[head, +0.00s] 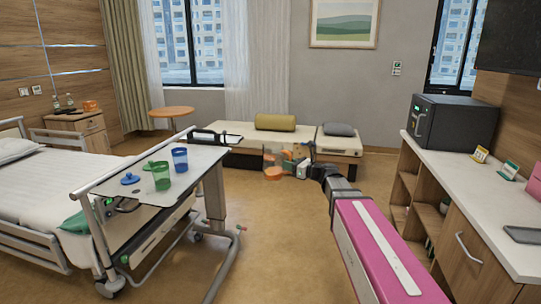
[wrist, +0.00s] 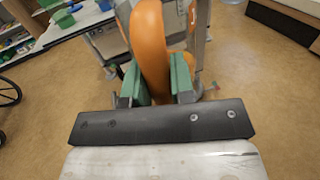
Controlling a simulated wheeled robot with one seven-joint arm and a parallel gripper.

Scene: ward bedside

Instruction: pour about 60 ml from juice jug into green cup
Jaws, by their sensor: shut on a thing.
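The green cup (head: 161,175) stands upright on the white overbed table (head: 200,158) at the left, in front of a blue cup (head: 180,160). My gripper (head: 303,166) is stretched out over the floor, to the right of that table and well apart from the cups. It is shut on the juice jug (head: 272,158), which looks clear with orange parts and is small and partly hidden in the head view. In the wrist view the jug's orange handle (wrist: 152,45) sits between the two green finger pads (wrist: 157,82). The liquid level is too small to tell.
A blue lid (head: 130,179) lies on the overbed table near the cups. The bed (head: 40,185) is at the left, a low bench (head: 235,130) behind the jug. A counter (head: 480,180) with a dark box (head: 450,122) is at the right. The floor between is open.

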